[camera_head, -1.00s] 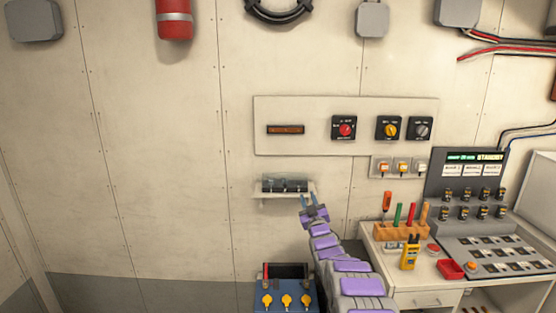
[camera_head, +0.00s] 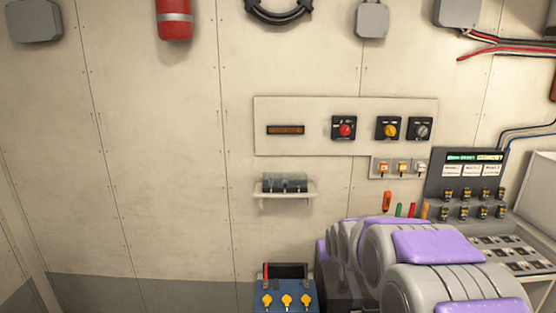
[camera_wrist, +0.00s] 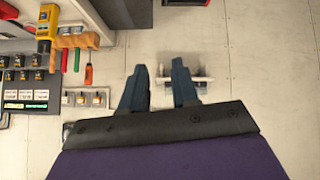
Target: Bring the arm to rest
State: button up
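My arm (camera_head: 420,255), grey with purple panels, is folded back close to the camera at the lower right of the head view. The gripper itself is hidden there behind the arm links. In the wrist view my gripper (camera_wrist: 160,88) shows two dark blue-grey fingers standing apart, with bare wall between them and nothing held. The wall shelf (camera_head: 285,195) with a dark box (camera_head: 285,182) on it stands clear of the arm in the head view. In the wrist view the shelf (camera_wrist: 206,79) shows beyond the right finger, partly covered by it.
A switch panel (camera_head: 300,143) with rotary knobs is on the wall. A console (camera_head: 466,180) and screwdrivers stand at right, the workbench mostly hidden by my arm. A blue box (camera_head: 280,292) with yellow knobs sits below the shelf.

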jog(key=s+f+m+g, duration=0.1)
jog(key=s+g, duration=0.4)
jog(key=s, duration=1.8)
jog(key=s+f+m+g, duration=0.1)
jog(key=s+f+g, duration=0.2)
jog(key=s, duration=2.1)
jog(key=g, duration=0.2)
jog(key=shift+a+g, duration=0.3)
jog(key=shift+g, duration=0.1)
jog(key=shift+d, duration=0.1)
